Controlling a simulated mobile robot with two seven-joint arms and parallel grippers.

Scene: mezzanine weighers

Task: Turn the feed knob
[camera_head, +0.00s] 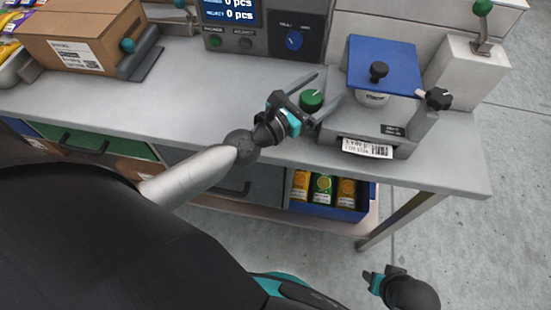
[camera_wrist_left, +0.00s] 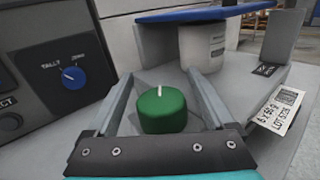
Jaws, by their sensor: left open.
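My left gripper (camera_head: 331,86) is open, one finger on each side of the green knob, with a gap showing on both sides in the left wrist view (camera_wrist_left: 160,74). My right gripper (camera_head: 374,281) hangs low at the lower right, away from the bench; its fingers are unclear.
A control panel (camera_head: 268,42) with a blue tally/zero knob (camera_head: 294,40) stands behind. A cardboard box (camera_head: 80,35) is left.

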